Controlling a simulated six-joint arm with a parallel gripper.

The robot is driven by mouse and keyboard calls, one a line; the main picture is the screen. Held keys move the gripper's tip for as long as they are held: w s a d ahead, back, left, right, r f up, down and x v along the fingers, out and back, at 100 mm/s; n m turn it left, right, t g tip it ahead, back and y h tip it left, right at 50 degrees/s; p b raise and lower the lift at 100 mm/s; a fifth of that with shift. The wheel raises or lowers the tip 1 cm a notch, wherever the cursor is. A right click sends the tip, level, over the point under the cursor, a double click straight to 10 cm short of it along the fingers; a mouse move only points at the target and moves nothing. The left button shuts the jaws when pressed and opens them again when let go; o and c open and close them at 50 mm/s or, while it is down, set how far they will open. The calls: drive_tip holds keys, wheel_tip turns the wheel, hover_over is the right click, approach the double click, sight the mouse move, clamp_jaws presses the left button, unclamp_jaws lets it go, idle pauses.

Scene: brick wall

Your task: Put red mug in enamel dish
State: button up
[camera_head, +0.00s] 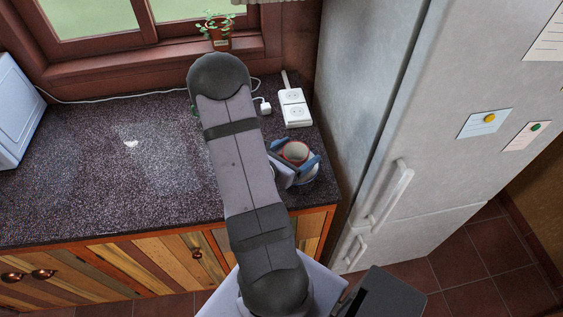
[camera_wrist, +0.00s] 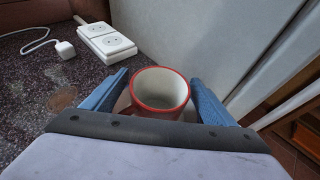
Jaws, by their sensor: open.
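The red mug (camera_head: 295,151) stands upright near the right end of the counter, with a red outside and a pale inside. It also shows in the wrist view (camera_wrist: 159,100), its open top facing up. My gripper (camera_wrist: 160,79) is open, with one blue finger on each side of the mug. I cannot tell whether either finger touches it. A pale surface, apparently the enamel dish (camera_wrist: 123,102), shows beside and below the mug. Most of it is hidden by the mug and my gripper, so how the mug rests on it is unclear.
A white power strip (camera_head: 293,107) and a plug (camera_head: 262,107) lie behind the mug. The fridge (camera_head: 400,110) stands close on the right. A potted plant (camera_head: 219,35) is on the windowsill. The speckled counter (camera_head: 100,180) is largely clear on the left.

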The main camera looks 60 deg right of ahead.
drive_tip(key=p+v, duration=0.2)
drive_tip(key=v, duration=0.6)
drive_tip(key=shift+r, duration=0.2)
drive_tip(key=shift+a+r+p, duration=0.1)
drive_tip(key=shift+a+p, duration=0.4)
drive_tip(key=shift+a, duration=0.25)
